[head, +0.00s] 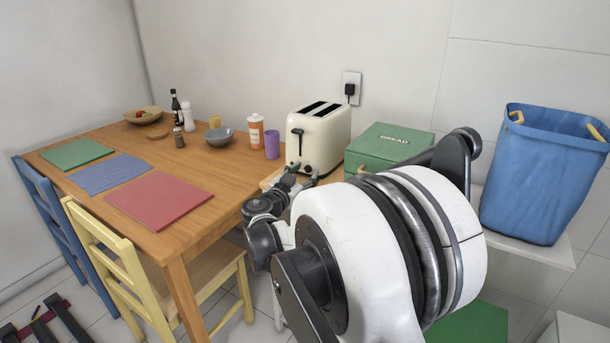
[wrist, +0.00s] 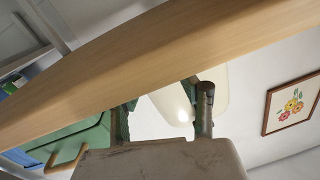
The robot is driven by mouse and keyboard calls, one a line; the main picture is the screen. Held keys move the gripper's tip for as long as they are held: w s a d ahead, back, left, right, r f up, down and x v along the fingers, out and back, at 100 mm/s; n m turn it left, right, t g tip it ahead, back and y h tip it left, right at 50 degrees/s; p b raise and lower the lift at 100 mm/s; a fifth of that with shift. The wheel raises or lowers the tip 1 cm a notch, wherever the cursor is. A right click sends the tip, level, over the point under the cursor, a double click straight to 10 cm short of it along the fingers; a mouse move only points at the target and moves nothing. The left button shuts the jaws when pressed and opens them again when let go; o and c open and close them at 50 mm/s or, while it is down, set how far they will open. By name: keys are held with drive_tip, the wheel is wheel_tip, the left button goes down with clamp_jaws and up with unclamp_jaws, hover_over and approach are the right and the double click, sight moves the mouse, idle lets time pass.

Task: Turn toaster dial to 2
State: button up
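The cream toaster (head: 322,135) stands upright against the wall in the head view, with two dark slots on top and a black lever (head: 297,133) on its front. A dark dial (head: 307,169) shows low on that front, partly hidden by my gripper. My gripper (head: 301,174) is close in front of the toaster's lower front, its fingers apart. In the wrist view my gripper (wrist: 164,107) also shows spread fingers, with part of the cream toaster (wrist: 226,88) beyond the right finger. I cannot tell whether a finger touches the dial, nor read its setting.
A green bread box (head: 388,143) stands right of the toaster. A purple cup (head: 272,145), a white-and-orange bottle (head: 256,131) and a grey bowl (head: 219,137) are left of it on the table (head: 222,178). A blue bin (head: 535,180) is far right.

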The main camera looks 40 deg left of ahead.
drive_tip(key=shift+w, duration=0.25)
clamp_jaws()
drive_tip(key=shift+n, duration=0.8)
unclamp_jaws()
drive_tip(key=v, duration=1.2)
